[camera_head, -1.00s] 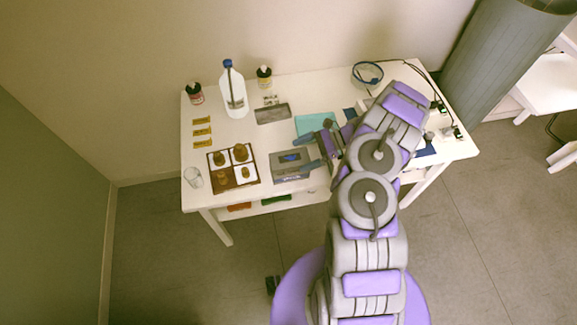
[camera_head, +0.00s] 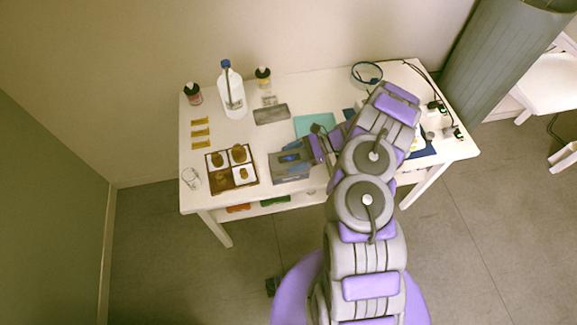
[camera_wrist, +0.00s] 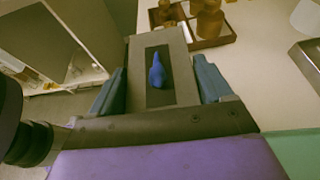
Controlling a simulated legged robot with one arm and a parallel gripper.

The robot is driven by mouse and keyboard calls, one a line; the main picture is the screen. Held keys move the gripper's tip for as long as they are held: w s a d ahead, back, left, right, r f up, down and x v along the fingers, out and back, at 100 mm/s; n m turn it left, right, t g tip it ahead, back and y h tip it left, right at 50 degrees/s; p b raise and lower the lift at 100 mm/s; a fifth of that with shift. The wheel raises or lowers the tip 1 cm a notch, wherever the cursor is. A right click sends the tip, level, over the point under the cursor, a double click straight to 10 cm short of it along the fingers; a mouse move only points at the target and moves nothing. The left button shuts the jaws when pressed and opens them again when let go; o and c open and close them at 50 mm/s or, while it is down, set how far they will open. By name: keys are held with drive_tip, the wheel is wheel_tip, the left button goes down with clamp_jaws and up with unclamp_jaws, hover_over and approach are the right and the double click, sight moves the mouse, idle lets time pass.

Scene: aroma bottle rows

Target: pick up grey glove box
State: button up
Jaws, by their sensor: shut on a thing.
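The grey glove box (camera_head: 289,176) is at the front edge of the white table, with a blue glove showing in its top opening. In the wrist view the box (camera_wrist: 183,62) lies between the two blue-grey fingers of my gripper (camera_wrist: 160,84), one along each side, and the blue glove (camera_wrist: 157,72) shows in its dark slot. My gripper (camera_head: 296,157) reaches the box from the right in the head view and is shut on it. I cannot tell whether the box is lifted off the table.
A brown divided tray (camera_head: 232,187) with brown bottles is just left of the box. A grey case (camera_head: 271,115) and a teal mat (camera_head: 316,123) lie behind. A clear bottle (camera_head: 232,95) and two small bottles stand at the back. A glass (camera_head: 191,178) stands front left.

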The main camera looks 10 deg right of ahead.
drive_tip(key=c, duration=0.9)
drive_tip(key=shift+o, duration=0.2)
drive_tip(key=shift+r, duration=0.1)
